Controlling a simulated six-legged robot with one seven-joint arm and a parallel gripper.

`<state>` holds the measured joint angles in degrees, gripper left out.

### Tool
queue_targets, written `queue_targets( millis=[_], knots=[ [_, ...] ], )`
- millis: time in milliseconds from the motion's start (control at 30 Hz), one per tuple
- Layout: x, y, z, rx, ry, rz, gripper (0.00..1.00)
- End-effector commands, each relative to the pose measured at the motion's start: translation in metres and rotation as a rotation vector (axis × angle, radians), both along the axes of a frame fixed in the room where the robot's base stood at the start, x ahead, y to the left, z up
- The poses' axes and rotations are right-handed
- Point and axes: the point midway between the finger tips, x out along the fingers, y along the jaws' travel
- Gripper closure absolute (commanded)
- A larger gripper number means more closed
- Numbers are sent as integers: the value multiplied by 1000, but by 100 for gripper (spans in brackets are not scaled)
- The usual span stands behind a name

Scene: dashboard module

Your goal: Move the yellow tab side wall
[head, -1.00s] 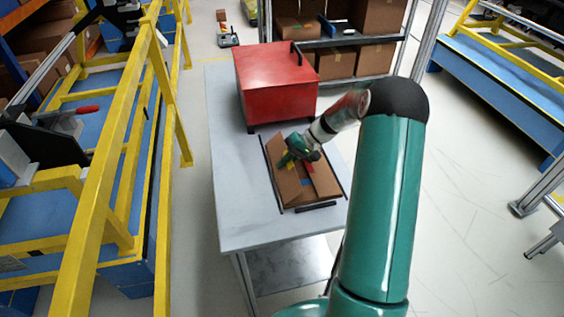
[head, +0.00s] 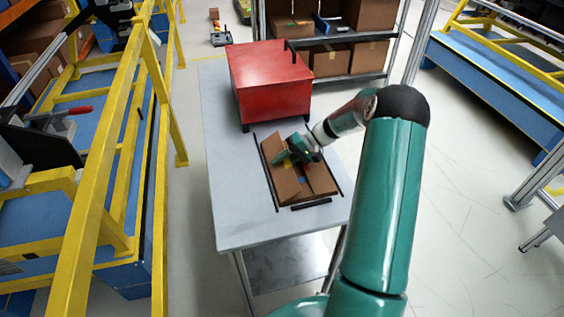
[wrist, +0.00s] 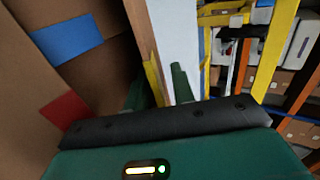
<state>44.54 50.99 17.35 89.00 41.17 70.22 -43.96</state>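The cardboard box (head: 318,178) lies on the grey table with its panels at a slant. My gripper (head: 288,157) is over its left side wall (head: 288,188) in the head view. A small yellow tab (head: 284,180) shows on that wall, below the gripper. In the wrist view, the wall's thin cardboard edge and the yellow tab (wrist: 156,80) lie between my two green fingers (wrist: 158,90). The fingers are apart, with a gap showing between the wall and the right finger. A blue tab (wrist: 67,39) and a red tab (wrist: 62,111) are on panels to the left.
A red case (head: 268,82) stands on the table (head: 232,205) behind the box. Black strips (head: 311,204) frame the box. The table's left and front parts are clear. Yellow railings (head: 150,130) stand at left and a shelf with cartons (head: 335,60) behind.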

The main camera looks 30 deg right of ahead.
Motion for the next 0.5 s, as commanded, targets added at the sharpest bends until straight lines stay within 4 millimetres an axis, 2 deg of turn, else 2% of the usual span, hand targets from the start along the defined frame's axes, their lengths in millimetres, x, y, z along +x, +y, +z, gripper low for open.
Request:
queue_targets(
  millis=[333,500],
  knots=[
    [0,-3,2,-1,0,-1,74],
    [-4,-20,13,-2,-1,-4,74]
  ],
)
